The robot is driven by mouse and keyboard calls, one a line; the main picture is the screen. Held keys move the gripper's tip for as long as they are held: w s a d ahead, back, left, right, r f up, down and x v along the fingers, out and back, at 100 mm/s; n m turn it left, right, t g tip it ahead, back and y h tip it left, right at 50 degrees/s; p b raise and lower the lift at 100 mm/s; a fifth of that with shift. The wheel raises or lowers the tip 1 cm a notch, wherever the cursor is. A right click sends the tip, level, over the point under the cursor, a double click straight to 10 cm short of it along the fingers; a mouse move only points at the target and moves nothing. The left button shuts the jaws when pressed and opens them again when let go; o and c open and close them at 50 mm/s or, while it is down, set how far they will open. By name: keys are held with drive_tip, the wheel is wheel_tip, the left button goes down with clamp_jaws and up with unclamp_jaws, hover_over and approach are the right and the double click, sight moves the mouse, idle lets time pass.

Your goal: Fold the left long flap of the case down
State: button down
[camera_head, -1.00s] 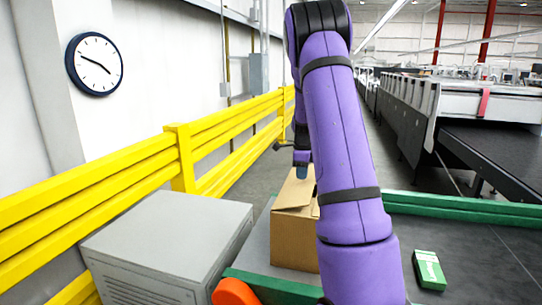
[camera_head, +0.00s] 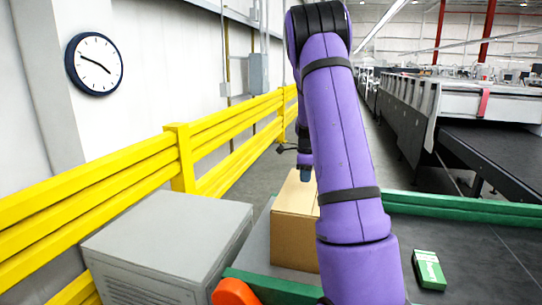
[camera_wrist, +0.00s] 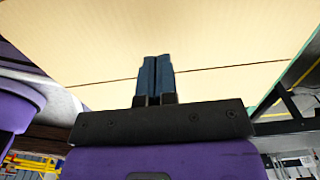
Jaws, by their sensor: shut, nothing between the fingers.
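The case (camera_head: 293,240) is a brown cardboard box on the dark belt, partly hidden behind my purple arm in the head view. The visible left part of its top looks flat, with the flap (camera_head: 296,194) lying down. My gripper (camera_head: 306,176) is low over the case top, its tips close to the cardboard; contact cannot be told. In the wrist view, the cardboard top (camera_wrist: 200,35) fills the upper part, with a thin dark seam running across it. My gripper (camera_wrist: 155,62) shows there with its two blue fingers together and empty, overlapping the seam.
A grey cabinet (camera_head: 170,245) stands left of the case, beside a yellow guard rail (camera_head: 90,190). Green rails (camera_head: 465,208) edge the belt. A small green-and-white carton (camera_head: 429,270) lies on the belt at right, with clear belt around it.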

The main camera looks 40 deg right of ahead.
wheel_tip(320, 180, up, 8)
idle(0.6)
idle(0.5)
drive_tip(key=s+a+r+n+t, duration=0.1)
drive_tip(key=s+a+r+n, duration=0.1)
drive_tip(key=a+r+n, duration=0.45)
drive_tip(key=s+a+r+n+t, duration=0.1)
drive_tip(key=s+a+r+n, duration=0.15)
drive_tip(key=a, duration=0.75)
drive_tip(key=s+a+r+n+t, duration=0.1)
drive_tip(key=s+a+r+n, duration=0.15)
drive_tip(key=a+n, duration=0.4)
drive_tip(key=s+a+n+t, duration=0.2)
drive_tip(key=s+a+n, duration=1.2)
drive_tip(key=a, duration=0.3)
drive_tip(key=shift+s, duration=0.75)
